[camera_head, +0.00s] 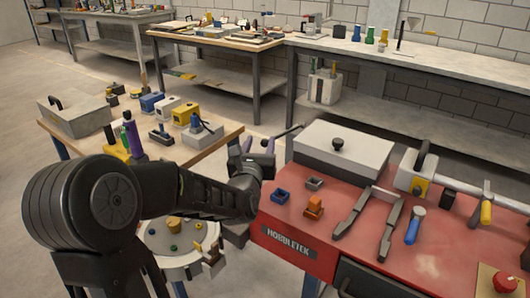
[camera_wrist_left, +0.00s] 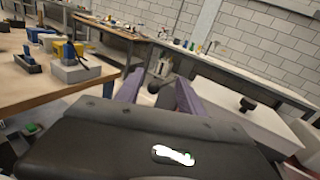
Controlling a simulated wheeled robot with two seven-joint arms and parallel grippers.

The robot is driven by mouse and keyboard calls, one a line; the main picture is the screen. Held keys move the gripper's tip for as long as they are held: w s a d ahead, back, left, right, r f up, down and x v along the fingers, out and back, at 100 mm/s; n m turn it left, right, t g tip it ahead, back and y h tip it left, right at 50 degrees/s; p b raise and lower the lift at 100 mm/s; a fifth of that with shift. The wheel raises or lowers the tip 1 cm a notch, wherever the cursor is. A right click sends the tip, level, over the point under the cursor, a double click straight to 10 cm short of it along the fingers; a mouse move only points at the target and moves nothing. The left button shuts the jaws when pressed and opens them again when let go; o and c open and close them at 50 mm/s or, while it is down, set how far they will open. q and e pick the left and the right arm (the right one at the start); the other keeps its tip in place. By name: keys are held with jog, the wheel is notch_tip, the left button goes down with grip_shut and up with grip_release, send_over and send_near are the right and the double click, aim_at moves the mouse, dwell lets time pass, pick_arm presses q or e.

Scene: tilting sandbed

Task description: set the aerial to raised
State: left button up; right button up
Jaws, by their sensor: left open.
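No part is clearly marked as the aerial. A thin dark rod with a ball end (camera_head: 299,127) sticks out beside my left gripper, left of the white box; it may be the aerial, and it slants up to the right. In the left wrist view a dark ball (camera_wrist_left: 154,87) shows between the purple fingertips, apparently beyond them. My left gripper (camera_head: 257,146) is open, its two purple fingers apart, above the gap between the wooden table and the red bench. It also fills the lower left wrist view (camera_wrist_left: 158,92). The rod's base is hidden. My right gripper is not in view.
A white box (camera_head: 345,150) with a black knob stands on the red bench (camera_head: 440,240), beside several tools. The wooden table (camera_head: 215,148) at left carries coloured blocks. A round white tray (camera_head: 160,240) lies below my left arm. Grey benches stand behind.

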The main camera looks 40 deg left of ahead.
aim_at(264, 145)
pick_arm(q)
notch_tip(264, 145, down, 4)
jog(key=b, duration=0.3)
jog(key=shift+f, duration=0.25)
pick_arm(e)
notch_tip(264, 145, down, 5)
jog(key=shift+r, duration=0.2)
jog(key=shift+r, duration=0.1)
pick_arm(q)
jog(key=x, duration=0.7)
jog(key=shift+w+a, duration=0.15)
jog(key=shift+w, duration=0.25)
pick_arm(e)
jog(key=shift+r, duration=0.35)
